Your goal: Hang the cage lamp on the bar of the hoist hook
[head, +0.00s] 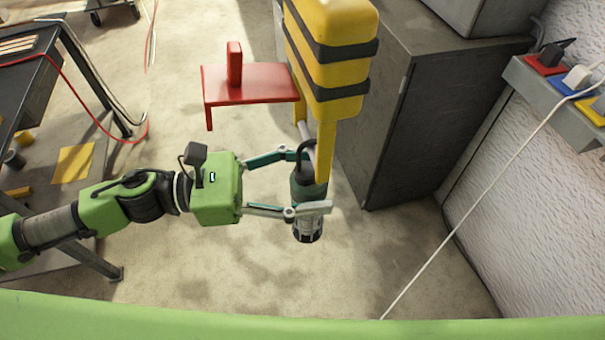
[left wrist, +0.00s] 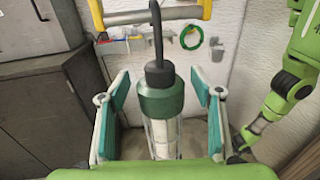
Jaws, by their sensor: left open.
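The cage lamp (head: 307,190) has a dark green body, a clear caged end pointing down and a black hook on top. It hangs upright below the yellow hoist hook (head: 330,100), whose pale bar (head: 302,130) runs between two yellow arms. My left gripper (head: 314,180) is open, one finger on each side of the lamp. In the left wrist view the lamp (left wrist: 160,104) stands between the spread fingers with gaps on both sides. Its black hook rises across the front of the bar (left wrist: 128,17); the hook's top is cut off, so I cannot tell there whether it goes over.
A red bracket (head: 250,83) is left of the hoist hook. A dark grey cabinet (head: 420,110) stands close on the right. A shelf with coloured trays (head: 560,80) is on the right wall. A workbench (head: 30,80) is at left. Open floor lies below the lamp.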

